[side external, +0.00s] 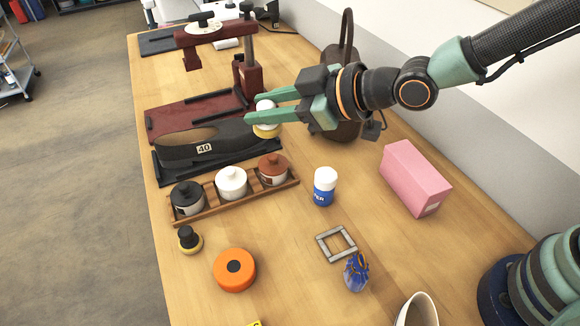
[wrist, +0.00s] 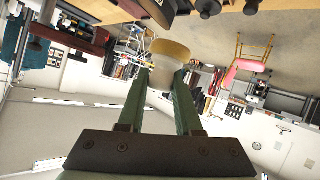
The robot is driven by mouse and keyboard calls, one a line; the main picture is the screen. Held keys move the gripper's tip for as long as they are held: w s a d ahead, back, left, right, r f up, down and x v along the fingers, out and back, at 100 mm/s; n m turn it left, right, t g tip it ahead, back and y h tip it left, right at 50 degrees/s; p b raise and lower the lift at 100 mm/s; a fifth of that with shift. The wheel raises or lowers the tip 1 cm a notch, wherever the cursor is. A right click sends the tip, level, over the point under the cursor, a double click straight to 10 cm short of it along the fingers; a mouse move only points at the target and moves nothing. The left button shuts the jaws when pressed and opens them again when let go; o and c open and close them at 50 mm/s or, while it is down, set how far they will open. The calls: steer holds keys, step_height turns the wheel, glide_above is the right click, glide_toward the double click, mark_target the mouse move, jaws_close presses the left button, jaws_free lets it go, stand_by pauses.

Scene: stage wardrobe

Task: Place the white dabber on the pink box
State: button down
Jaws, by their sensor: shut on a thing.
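My gripper (side external: 258,108) is shut on the white dabber (side external: 266,130), which has a white top and a yellowish pad below. It is held upright in the side view, over the black shoe's right end. In the wrist view the white dabber (wrist: 171,50) sits between the tips of my gripper (wrist: 163,76). The pink box (side external: 415,178) lies on the right part of the table, well apart from the dabber, with its top bare. I cannot make out the pink box in the wrist view.
A black shoe (side external: 185,145) lies near a dark red stand (side external: 252,80). A wooden rack (side external: 236,201) holds lidded jars. A white-and-blue bottle (side external: 324,186), grey frame (side external: 336,244), orange disc (side external: 234,270) and black dabber (side external: 189,240) stand nearer. A brown bag (side external: 342,125) is behind my gripper.

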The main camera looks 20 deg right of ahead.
steer(key=w+d+r+m+t+h, duration=0.1)
steer(key=w+d+r+m+h, duration=0.1)
steer(key=d, duration=0.8)
steer(key=w+d+r+m+t+h, duration=0.1)
steer(key=w+d+r+m+h, duration=0.1)
steer(key=d, duration=0.8)
steer(key=w+d+r+m+h, duration=0.2)
steer(key=d+r, duration=0.3)
steer(key=d, duration=0.5)
steer(key=shift+d+r+m+t+h, duration=0.25)
steer(key=shift+m+t+h, duration=0.15)
steer(key=shift+m+h, duration=0.45)
steer(key=n+y, duration=0.3)
steer(key=y, duration=0.1)
glide_above(311, 162)
steer(key=shift+g, duration=0.4)
step_height(311, 162, down, 25)
steer(key=shift+f, duration=2.45)
